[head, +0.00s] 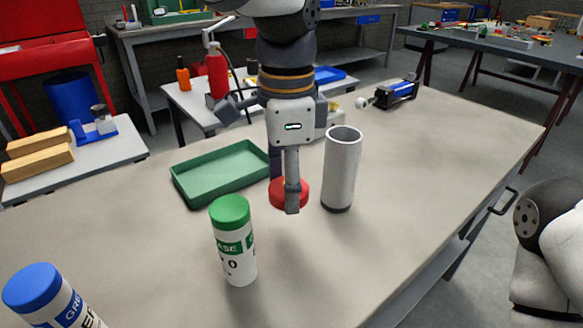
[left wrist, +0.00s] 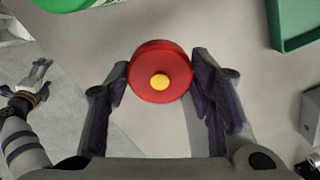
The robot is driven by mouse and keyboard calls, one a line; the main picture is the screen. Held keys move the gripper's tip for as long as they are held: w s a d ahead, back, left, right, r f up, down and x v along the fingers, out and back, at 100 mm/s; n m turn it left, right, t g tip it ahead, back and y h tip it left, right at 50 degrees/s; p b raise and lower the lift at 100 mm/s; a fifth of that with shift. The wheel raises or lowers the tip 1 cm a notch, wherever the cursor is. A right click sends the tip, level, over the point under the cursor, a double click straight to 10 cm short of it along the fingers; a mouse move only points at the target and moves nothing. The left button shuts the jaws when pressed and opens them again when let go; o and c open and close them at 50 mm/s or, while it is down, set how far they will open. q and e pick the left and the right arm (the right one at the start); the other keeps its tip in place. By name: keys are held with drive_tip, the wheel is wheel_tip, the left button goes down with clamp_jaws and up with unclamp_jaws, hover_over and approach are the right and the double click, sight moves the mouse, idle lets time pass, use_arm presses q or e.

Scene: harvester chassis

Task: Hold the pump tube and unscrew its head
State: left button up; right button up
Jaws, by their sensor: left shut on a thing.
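The grey pump tube (head: 342,165) stands upright on the workbench, open at its top, with a dark band at its foot. A round red head (head: 280,190) sits apart from it, just to its left. My left gripper (head: 291,200) points down and is shut on the red head. In the left wrist view the red head (left wrist: 160,70) with its yellow centre lies between the fingertips; the tube does not show there. Whether the head touches the bench is unclear. My right gripper (left wrist: 32,78) shows small in the left wrist view, fingers apart and empty.
A green tray (head: 180,190) lies behind and left of the gripper. A green-lidded can (head: 235,255) and a blue-lidded can (head: 70,315) stand in front. A black and blue device (head: 398,91) lies at the back. The bench's right side is clear.

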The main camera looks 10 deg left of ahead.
use_arm(q)
hover_over(272, 220)
drive_tip(key=f, duration=0.5)
drive_tip(key=shift+s+d+f, duration=0.2)
drive_tip(key=shift+f, duration=0.05)
drive_tip(key=f, duration=0.2)
drive_tip(key=shift+w+a+f+b, duration=0.15)
drive_tip(key=shift+a+f+b, duration=0.1)
drive_tip(key=shift+f+b, duration=0.15)
drive_tip(key=shift+f, duration=0.3)
use_arm(e)
drive_tip(key=shift+s+f+g, duration=0.3)
drive_tip(key=shift+s+f, duration=0.35)
use_arm(q)
drive_tip(key=shift+f, duration=0.2)
drive_tip(key=o, duration=1.3)
